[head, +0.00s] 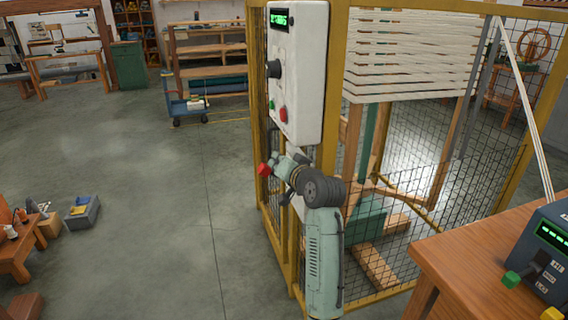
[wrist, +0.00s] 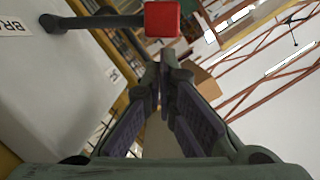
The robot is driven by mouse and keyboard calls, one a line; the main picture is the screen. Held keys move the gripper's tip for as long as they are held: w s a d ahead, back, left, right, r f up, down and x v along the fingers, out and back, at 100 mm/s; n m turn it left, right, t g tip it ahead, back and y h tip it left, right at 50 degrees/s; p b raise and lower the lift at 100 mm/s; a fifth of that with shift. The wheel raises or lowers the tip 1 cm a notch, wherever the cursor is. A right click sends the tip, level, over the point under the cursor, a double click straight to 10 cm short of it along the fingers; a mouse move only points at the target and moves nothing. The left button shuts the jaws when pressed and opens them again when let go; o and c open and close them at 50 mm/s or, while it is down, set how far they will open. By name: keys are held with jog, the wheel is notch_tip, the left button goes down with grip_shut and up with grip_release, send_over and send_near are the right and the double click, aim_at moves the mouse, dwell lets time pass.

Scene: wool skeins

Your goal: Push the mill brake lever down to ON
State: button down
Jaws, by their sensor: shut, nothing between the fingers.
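The mill brake lever is a dark rod (wrist: 100,21) with a red block-shaped knob (wrist: 162,19) at its end. It comes out of a pale plate (wrist: 50,90) with a partly visible label starting "BR". My arm hides most of the plate in the head view.
The white control box (head: 298,75) with a black knob and green and red buttons hangs above my gripper. A yellow mesh cage (head: 480,150) encloses the mill at right. A wooden table (head: 450,255) stands front right. The floor at left is mostly free.

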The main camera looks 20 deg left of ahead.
jog(key=shift+w+a+f, duration=0.1)
jog(key=shift+w+a, duration=0.3)
jog(key=shift+w, duration=0.1)
jog(key=shift+s, duration=0.1)
jog(key=shift+s+a+f+n, duration=0.1)
jog(key=shift+a+f+n, duration=0.1)
jog(key=shift+a+n, duration=0.1)
